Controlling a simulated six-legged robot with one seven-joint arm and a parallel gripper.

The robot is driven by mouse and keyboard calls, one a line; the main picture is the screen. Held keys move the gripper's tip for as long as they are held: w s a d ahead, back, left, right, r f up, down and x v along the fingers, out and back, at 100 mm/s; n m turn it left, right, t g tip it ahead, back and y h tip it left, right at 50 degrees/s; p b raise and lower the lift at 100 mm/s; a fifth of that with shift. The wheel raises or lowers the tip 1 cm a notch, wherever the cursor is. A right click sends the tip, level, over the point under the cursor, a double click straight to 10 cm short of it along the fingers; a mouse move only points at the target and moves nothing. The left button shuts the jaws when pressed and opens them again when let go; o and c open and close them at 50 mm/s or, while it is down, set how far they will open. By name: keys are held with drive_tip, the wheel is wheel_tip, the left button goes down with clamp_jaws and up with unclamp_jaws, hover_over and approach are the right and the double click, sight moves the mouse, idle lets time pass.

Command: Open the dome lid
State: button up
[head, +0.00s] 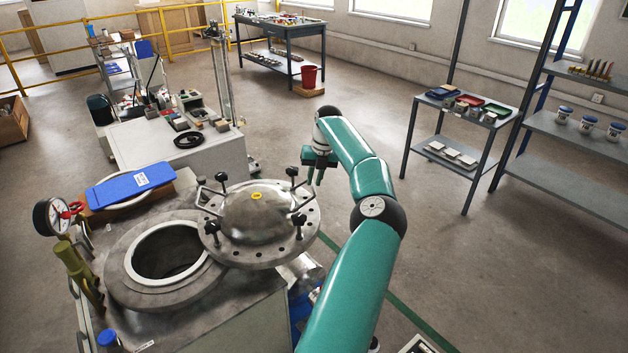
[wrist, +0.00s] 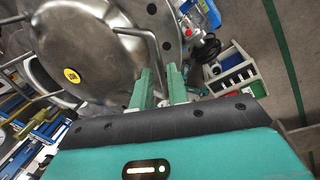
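The dome lid (head: 255,215) is a round grey metal dome with a flat bolt-hole flange, a yellow sticker and several black-knobbed bars. It sits swung to the right of the round chamber opening (head: 168,250), which shows uncovered, with a pale ring around its mouth. In the wrist view the dome lid (wrist: 85,50) fills the upper left, and a bent metal bar (wrist: 152,48) runs close to my fingertips. My gripper (head: 316,178) is just right of the lid, pointing down.
A pressure gauge (head: 50,216) and a blue clipboard (head: 130,186) are left of the opening. A white bench (head: 180,145) stands behind. A shelf cart (head: 460,120) stands to the right. Open floor lies between the lid and the cart.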

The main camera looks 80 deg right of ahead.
drive_tip(key=shift+o, duration=1.1)
drive_tip(key=shift+s+f, duration=0.1)
drive_tip(key=shift+f, duration=0.05)
wheel_tip(320, 180, up, 7)
drive_tip(key=s, duration=0.1)
drive_tip(key=shift+s+d, duration=0.15)
drive_tip(key=shift+d, duration=0.05)
drive_tip(key=shift+c, duration=0.4)
